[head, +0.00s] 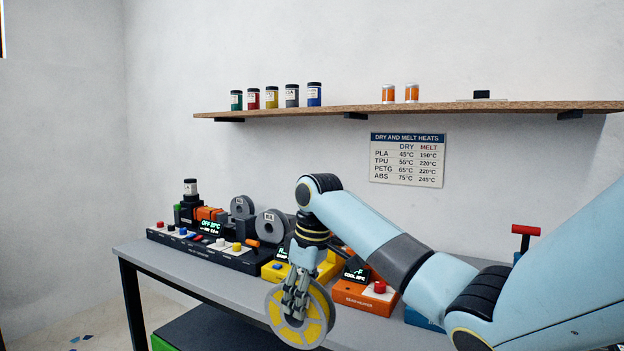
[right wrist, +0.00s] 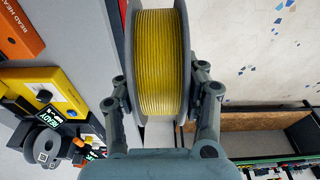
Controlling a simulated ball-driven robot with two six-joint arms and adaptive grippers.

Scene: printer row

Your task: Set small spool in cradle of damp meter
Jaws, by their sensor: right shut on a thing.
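A spool of yellow filament with grey flanges (head: 321,323) hangs in my right gripper (head: 294,305), in front of the bench's front edge. The right wrist view shows the fingers on both flanges, with the yellow winding (right wrist: 162,60) between them. The damp meter (head: 273,271) is a yellow box with a dark display on the bench, behind and partly hidden by my right gripper. In the right wrist view the meter (right wrist: 42,88) lies left of the spool, apart from it. Its cradle cannot be made out. My left gripper is out of view.
The orange bead heater (head: 362,297) stands right of the meter. Left of it is a dark dryer unit (head: 215,252) with grey spools (head: 272,225). A shelf (head: 430,107) with several jars hangs above. A bare strip of bench (head: 200,280) runs along the front.

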